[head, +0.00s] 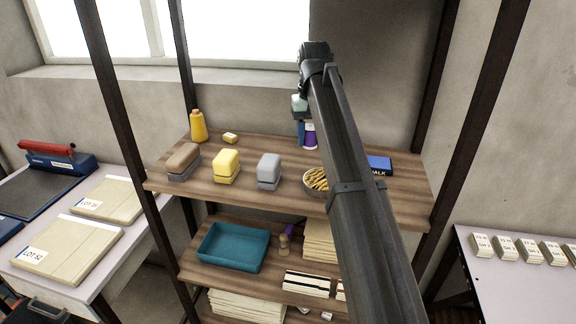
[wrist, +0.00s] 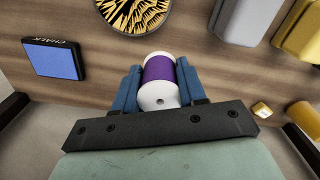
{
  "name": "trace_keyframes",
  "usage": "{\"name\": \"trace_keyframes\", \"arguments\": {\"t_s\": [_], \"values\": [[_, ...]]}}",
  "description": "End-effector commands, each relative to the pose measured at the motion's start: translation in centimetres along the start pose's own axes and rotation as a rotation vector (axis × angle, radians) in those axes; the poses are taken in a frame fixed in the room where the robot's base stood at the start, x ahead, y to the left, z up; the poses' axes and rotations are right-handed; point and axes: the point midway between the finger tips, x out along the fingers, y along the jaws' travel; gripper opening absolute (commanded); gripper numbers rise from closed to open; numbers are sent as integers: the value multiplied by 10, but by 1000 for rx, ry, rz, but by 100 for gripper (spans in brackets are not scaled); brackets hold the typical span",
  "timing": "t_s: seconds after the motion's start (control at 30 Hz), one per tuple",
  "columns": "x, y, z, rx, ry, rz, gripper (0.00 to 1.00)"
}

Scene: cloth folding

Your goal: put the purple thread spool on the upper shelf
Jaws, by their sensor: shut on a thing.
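The purple thread spool (wrist: 160,70) has white ends and sits between the blue fingers of my gripper (wrist: 158,88) in the wrist view. The fingers are shut on it from both sides. In the head view the spool (head: 310,137) shows partly, beside the blue fingers of my gripper (head: 303,132), at the back middle of the upper shelf (head: 225,200). I cannot tell whether the spool touches the shelf board. My arm hides part of the shelf to the right.
Brown, yellow and grey blocks (head: 269,168) and a bowl with striped contents (head: 314,181) stand along the front. A blue chalk box (head: 379,165) lies to the right. A yellow bottle (head: 198,126) stands back left. A teal tray (head: 234,247) is on the shelf below.

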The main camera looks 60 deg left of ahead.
Motion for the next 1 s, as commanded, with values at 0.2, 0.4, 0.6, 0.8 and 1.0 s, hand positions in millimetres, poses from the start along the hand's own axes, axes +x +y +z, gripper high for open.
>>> {"name": "trace_keyframes", "arguments": {"t_s": [0.2, 0.4, 0.6, 0.8, 1.0], "values": [[-16, -13, -48, -269, 0, 0, 12], [-22, -19, -66, -402, 0, 0, 12], [-12, -21, -68, -436, -1, 0, 12], [20, -21, -67, -434, -2, 0, 12], [41, -21, -68, -433, 0, 0, 12]]}}
